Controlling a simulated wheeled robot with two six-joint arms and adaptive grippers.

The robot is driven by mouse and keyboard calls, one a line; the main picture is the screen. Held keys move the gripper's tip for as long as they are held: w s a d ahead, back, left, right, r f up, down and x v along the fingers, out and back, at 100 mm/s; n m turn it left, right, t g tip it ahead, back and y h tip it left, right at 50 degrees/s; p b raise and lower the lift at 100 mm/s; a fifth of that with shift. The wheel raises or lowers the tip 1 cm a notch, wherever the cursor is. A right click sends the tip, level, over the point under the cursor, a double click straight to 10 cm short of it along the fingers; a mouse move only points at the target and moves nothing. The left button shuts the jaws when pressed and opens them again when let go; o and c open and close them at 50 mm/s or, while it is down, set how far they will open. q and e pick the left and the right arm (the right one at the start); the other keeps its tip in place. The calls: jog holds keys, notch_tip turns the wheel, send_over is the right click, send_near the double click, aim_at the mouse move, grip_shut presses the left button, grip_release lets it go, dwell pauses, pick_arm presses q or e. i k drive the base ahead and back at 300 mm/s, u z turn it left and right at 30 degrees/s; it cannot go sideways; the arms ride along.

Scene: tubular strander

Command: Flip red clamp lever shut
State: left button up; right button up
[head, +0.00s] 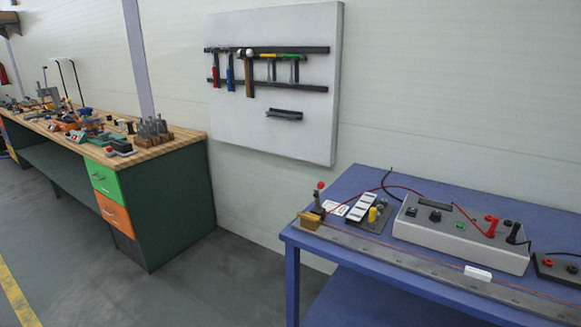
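The clamp lever (318,197) stands upright at the near left corner of the blue table (330,205), with a red ball (320,185) on its dark handle. Its foot is beside a small brass-coloured block (310,220) at the left end of a long grey rail. A thin copper-coloured wire runs from the block along the rail to the right. Neither of my grippers shows in the head view.
On the blue table are a grey instrument box (462,235) with red and black leads and a dark panel (368,213) with white switches. A wooden workbench (165,148) with tools stands left. Hammers hang on a white wall board (275,120). Floor between bench and table is clear.

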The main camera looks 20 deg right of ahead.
aim_at(321, 184)
jog(key=i, duration=5.15)
jog(key=z, duration=4.9)
jog(key=i, duration=1.65)
jog(key=z, duration=0.3)
jog(key=k, duration=0.8)
